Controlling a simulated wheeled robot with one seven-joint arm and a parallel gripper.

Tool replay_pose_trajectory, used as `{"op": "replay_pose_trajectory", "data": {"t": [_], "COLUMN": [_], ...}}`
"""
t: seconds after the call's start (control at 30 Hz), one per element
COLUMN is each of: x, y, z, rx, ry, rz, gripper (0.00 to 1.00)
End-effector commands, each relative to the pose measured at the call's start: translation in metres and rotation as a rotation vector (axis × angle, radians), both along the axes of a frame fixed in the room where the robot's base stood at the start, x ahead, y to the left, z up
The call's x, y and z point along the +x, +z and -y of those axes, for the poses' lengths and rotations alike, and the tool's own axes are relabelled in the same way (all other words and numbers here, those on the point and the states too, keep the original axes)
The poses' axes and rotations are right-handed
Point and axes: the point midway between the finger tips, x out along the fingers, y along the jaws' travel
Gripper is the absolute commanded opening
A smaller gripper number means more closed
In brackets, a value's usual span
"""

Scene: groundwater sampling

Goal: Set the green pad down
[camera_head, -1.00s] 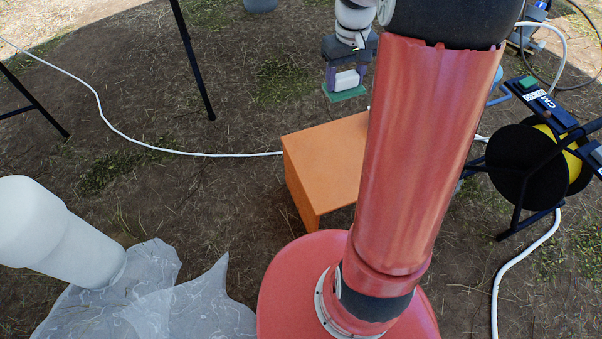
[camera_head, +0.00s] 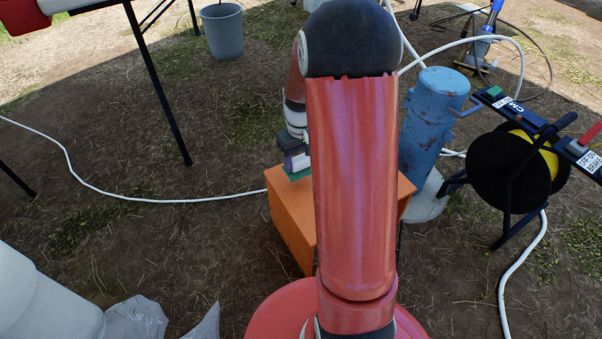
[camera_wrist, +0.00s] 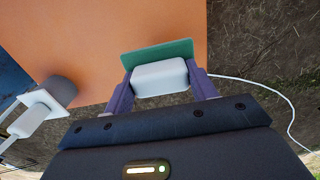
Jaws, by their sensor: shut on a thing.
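The green pad (camera_wrist: 150,58) is a flat green sheet on the face of a white block (camera_wrist: 160,76). My gripper (camera_wrist: 160,84) is shut on the white block, with one purple finger on each side. In the head view my gripper (camera_head: 296,160) is low at the left part of the orange box (camera_head: 291,214). The pad's green edge (camera_head: 298,174) shows just at the box top. In the wrist view the pad lies over the box top near its edge. I cannot tell whether it touches. My arm hides much of the box top.
A blue cylinder (camera_head: 430,118) stands right of the box, and a black-and-yellow reel (camera_head: 510,165) beyond it. A white hose (camera_head: 150,200) crosses the ground. A grey bucket (camera_head: 223,32) is behind. The wrist view shows a grey-and-white item (camera_wrist: 58,92) at left.

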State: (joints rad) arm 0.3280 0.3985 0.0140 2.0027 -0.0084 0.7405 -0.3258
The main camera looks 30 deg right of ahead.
Motion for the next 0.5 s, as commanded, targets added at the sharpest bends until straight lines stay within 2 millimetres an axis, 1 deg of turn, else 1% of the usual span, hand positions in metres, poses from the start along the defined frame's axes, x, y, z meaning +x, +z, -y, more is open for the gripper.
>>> {"op": "replay_pose_trajectory", "data": {"t": [0.17, 0.3, 0.4, 0.5], "x": [0.0, 0.0, 0.0, 0.0], "y": [-0.013, -0.035, -0.047, -0.048], "z": [0.0, 0.0, 0.0, 0.0], "rx": [0.0, 0.001, 0.001, 0.0], "ry": [0.0, 0.0, 0.0, 0.0], "rz": [-0.001, -0.003, -0.001, 0.0], "gripper": [0.35, 0.35, 0.35, 0.35]}}
